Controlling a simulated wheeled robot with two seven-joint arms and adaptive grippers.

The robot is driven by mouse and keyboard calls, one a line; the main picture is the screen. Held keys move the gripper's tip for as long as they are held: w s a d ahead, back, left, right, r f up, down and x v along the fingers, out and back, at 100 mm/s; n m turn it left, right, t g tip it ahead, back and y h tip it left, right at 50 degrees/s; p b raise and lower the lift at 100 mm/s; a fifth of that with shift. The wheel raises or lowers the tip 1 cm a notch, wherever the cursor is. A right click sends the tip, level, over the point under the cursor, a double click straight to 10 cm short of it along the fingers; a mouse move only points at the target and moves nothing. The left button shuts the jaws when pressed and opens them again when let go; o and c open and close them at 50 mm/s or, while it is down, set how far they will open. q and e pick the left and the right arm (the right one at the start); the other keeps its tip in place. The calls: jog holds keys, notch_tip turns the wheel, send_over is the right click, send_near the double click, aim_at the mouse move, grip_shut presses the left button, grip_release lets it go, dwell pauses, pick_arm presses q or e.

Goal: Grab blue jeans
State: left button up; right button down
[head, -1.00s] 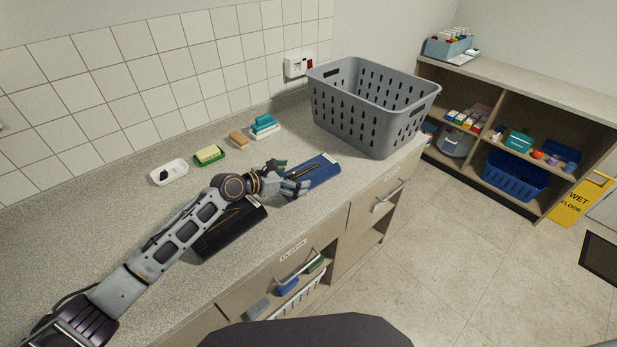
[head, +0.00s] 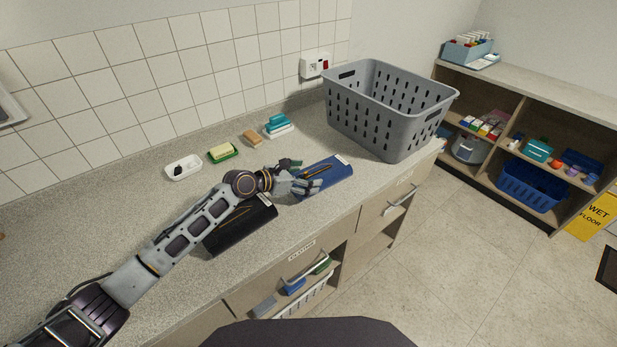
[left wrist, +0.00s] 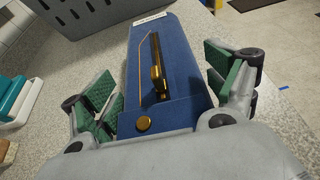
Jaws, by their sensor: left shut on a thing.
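The folded blue jeans (head: 328,176) lie on the speckled counter in the head view, in front of the grey basket. In the left wrist view the jeans (left wrist: 185,60) show a gold button, a gold zipper and a white label at the far end. My left gripper (head: 304,178) is at the near left end of the jeans. Its green-padded fingers (left wrist: 165,90) lie along both long sides, shut on the jeans. The jeans still look flat on the counter. My right gripper is not in view.
A folded black garment (head: 238,226) lies partly under my left arm. The grey basket (head: 390,110) stands at the counter's right end.

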pick_arm(q)
jog(key=shift+r, duration=0.6)
notch_tip(320, 180, up, 8)
jog(key=shift+f+p, duration=0.15)
jog(key=shift+p, duration=0.15)
jog(key=shift+r, duration=0.4)
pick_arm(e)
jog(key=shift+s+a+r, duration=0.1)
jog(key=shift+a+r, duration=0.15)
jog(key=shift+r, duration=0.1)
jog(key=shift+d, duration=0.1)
